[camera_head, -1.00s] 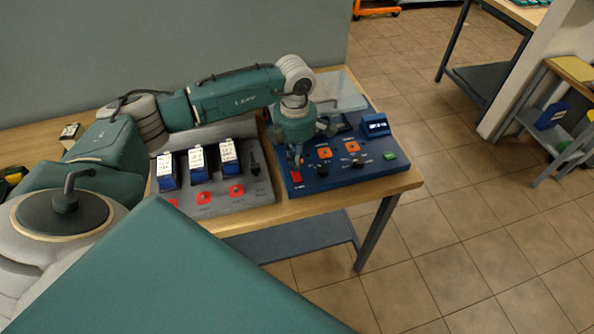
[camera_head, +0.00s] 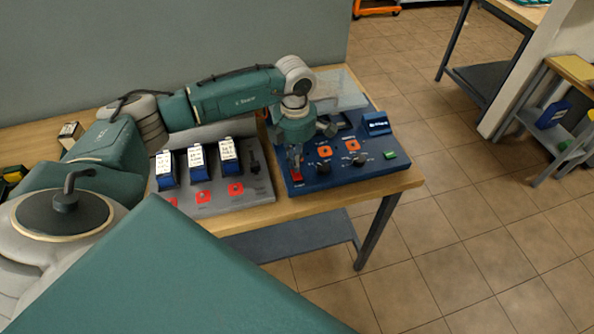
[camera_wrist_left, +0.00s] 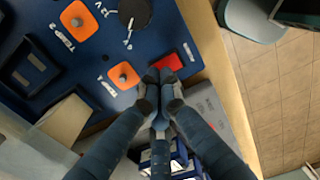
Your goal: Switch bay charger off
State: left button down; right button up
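A dark blue charger panel (camera_head: 340,178) lies at the right end of the wooden table. It has two orange square buttons, dark knobs, a small raised display (camera_head: 376,124) and a red switch (camera_head: 296,176) at its front left corner. The display lettering is too small to read. My left gripper (camera_head: 297,166) points down over that corner. In the left wrist view, its fingertips (camera_wrist_left: 162,84) are together with nothing between them, right beside the red switch (camera_wrist_left: 172,66). Contact cannot be told. My right gripper is out of view.
A grey charger (camera_head: 222,203) with several blue-and-white batteries (camera_head: 197,162) and red buttons stands just left of the blue panel. A clear plate (camera_head: 343,90) is behind the panel. The table's front edge is close. Tiled floor is free to the right.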

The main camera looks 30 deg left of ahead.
pick_arm(q)
jog(key=shift+s+f+b, duration=0.1)
jog(key=shift+f+b, duration=0.55)
jog(key=shift+f, duration=0.15)
jog(key=shift+r, duration=0.1)
jog(key=shift+r+p, duration=0.7)
jog(key=shift+r, duration=0.2)
jog(key=shift+r+p, duration=1.35)
jog(key=shift+r, duration=1.2)
